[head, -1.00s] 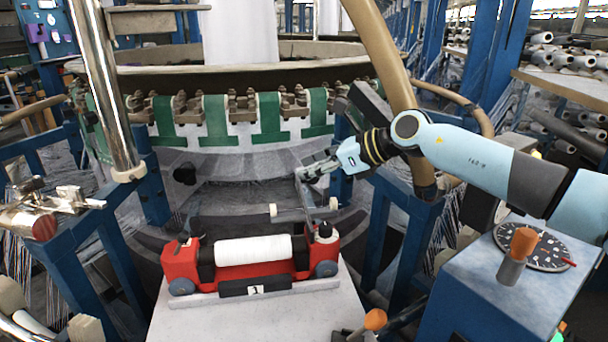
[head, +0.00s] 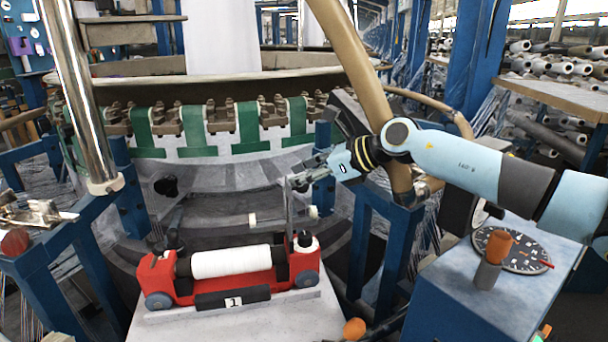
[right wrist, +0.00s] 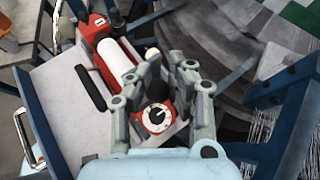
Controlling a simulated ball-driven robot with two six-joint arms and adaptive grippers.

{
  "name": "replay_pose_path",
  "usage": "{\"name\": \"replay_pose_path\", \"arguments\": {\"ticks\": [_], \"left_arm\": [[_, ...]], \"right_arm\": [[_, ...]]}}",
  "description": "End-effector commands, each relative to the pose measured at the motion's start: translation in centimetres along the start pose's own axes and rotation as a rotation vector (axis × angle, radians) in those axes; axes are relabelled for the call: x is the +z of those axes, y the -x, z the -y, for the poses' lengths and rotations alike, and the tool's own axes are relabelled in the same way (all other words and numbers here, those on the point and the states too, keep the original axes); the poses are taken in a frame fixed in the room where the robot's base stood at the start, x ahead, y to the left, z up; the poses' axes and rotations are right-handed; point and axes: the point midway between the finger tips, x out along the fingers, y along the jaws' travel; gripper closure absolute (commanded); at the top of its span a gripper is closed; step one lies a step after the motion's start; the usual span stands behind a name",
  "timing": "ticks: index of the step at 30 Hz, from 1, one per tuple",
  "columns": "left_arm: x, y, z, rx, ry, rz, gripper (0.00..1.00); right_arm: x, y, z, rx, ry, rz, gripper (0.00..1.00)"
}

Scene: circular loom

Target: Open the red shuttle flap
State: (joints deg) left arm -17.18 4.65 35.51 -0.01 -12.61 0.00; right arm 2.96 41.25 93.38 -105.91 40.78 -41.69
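The red shuttle (head: 156,275) sits on a pale plate (head: 230,322), with a white bobbin (head: 231,261) lying across it and a black label marked 1. In the right wrist view, the right gripper's fingers (right wrist: 165,57) are apart, above the red end with the white-faced dial (right wrist: 155,117). I do not clearly see the flap between them.
The curved loom ring with green straps (head: 195,130) stands behind the shuttle. A thin rod with white ends (head: 283,216) lies just behind the flap. A blue console (head: 470,300) with a gauge and orange knob stands right. Blue posts and a brown tube flank the gripper.

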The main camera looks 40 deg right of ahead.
Motion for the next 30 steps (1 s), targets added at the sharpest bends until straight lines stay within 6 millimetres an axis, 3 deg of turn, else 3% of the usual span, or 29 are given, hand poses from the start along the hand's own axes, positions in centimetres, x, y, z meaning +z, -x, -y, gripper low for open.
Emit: {"name": "replay_pose_path", "arguments": {"ticks": [1, 9, 25, 30], "left_arm": [[0.1, -0.3, 0.0, 0.0, 0.0, 0.001, 0.6], [0.1, -0.3, 0.0, 0.0, 0.0, 0.001, 0.6], [0.1, -0.1, 0.0, 0.0, 0.0, 0.0, 0.6], [0.1, -0.1, 0.0, 0.0, 0.0, 0.0, 0.6]], "right_arm": [[-3.5, -0.3, -0.5, 0.013, -0.018, -0.065, 0.81], [-3.5, -0.3, -0.5, 0.013, -0.019, -0.064, 0.49], [-2.8, -0.1, -0.2, 0.01, -0.016, -0.055, 0.49], [-2.8, 1.4, -0.1, 0.007, -0.012, -0.057, 0.49]]}}
